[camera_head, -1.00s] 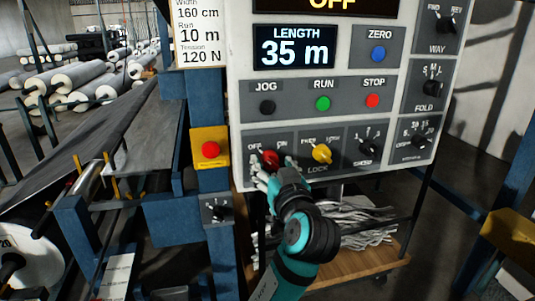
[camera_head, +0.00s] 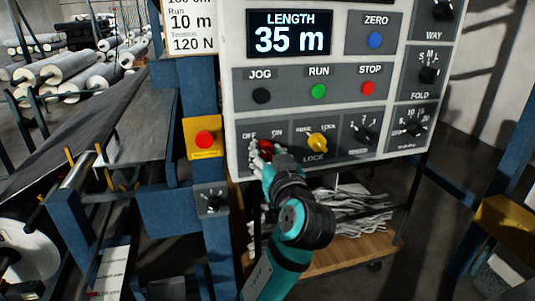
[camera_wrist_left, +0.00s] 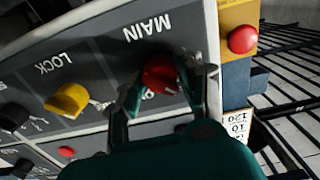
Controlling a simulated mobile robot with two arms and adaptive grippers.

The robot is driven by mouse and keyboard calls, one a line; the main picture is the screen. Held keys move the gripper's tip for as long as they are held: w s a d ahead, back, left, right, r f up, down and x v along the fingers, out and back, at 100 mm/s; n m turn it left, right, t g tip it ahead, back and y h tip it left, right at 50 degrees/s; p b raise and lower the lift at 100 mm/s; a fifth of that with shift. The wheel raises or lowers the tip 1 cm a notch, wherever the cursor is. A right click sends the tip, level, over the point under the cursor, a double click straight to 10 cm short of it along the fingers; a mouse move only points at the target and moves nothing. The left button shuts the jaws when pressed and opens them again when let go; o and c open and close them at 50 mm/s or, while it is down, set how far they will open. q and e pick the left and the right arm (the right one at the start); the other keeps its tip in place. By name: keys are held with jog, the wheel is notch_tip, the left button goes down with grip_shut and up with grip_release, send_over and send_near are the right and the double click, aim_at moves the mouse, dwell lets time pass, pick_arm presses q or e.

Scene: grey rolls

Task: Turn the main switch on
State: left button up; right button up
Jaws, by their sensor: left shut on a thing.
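The main switch is a red knob (camera_head: 265,146) at the lower left of the control panel, between the OFF and ON marks. In the left wrist view the red knob (camera_wrist_left: 160,73) sits beside the word MAIN, which appears upside down. My left gripper (camera_head: 264,160) is at the knob and shut on it. In the left wrist view its fingers (camera_wrist_left: 172,85) stand on either side of the knob. The fingers partly cover the knob, so I cannot tell which mark it points to. My right gripper is not in view.
A yellow lock knob (camera_head: 317,142) is just right of the main switch. Black, green and red buttons are above. A red button on a yellow plate (camera_head: 203,139) is to the left. A wooden shelf with grey strips (camera_head: 345,255) lies below the panel.

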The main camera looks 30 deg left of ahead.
pick_arm(q)
jog(key=shift+m+p, duration=0.3)
jog(key=shift+p, duration=0.05)
jog(key=shift+r+m+p, duration=0.15)
jog(key=shift+m+p, duration=0.7)
jog(key=shift+m, duration=0.15)
jog(key=m+p, duration=0.3)
jog(key=m, duration=0.1)
jog(key=shift+r+p, duration=0.1)
jog(key=shift+p, duration=0.3)
jog(key=m+p, duration=0.6)
jog(key=shift+m, duration=0.4)
jog(key=shift+m+p, duration=1.15)
jog(key=shift+m, duration=0.05)
jog(key=shift+m+p, duration=0.85)
jog(key=shift+m, duration=0.15)
